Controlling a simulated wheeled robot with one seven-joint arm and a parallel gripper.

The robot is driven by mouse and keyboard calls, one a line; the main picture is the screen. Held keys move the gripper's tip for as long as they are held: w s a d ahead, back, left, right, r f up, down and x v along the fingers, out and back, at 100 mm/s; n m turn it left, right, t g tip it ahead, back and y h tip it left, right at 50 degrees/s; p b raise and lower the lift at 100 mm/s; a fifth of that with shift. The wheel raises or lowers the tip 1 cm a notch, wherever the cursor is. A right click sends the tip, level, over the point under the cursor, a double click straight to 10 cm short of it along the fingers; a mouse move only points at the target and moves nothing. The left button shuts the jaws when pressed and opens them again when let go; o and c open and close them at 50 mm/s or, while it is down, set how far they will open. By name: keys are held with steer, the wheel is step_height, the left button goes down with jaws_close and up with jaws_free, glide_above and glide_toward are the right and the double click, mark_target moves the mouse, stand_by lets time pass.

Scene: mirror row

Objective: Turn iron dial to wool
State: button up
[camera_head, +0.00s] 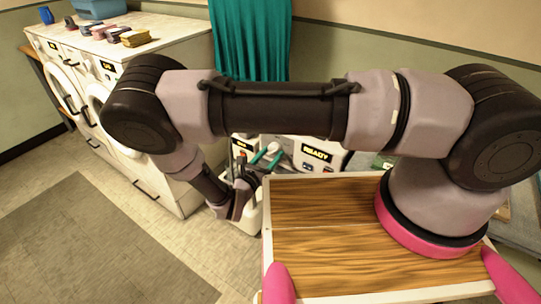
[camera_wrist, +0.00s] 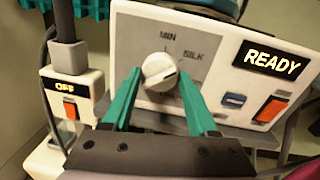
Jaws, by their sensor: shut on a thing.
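The iron's control panel (camera_wrist: 225,55) fills the middle of the wrist view. Its round white dial (camera_wrist: 158,71) sits on a grey plate with MIN printed above and SILK to the upper right. A dark mark on the dial points right, a little below SILK. No wool label is readable. My gripper (camera_wrist: 159,76) has its teal fingers on either side of the dial, shut on it.
A lit READY display (camera_wrist: 272,60), a red switch (camera_wrist: 270,109) and a small blue part (camera_wrist: 233,100) are right of the dial. A white box with an OFF display (camera_wrist: 65,86) stands left. White washing machines (camera_head: 120,75) line the left wall; the floor before them is clear.

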steer(key=shift+m, duration=0.3)
steer(key=m, duration=0.4)
steer(key=shift+h, duration=0.3)
steer(key=m, duration=0.5)
steer(key=shift+a+f, duration=0.1)
steer(key=shift+m, duration=0.4)
steer(key=o, duration=1.4)
steer(key=shift+c, duration=0.2)
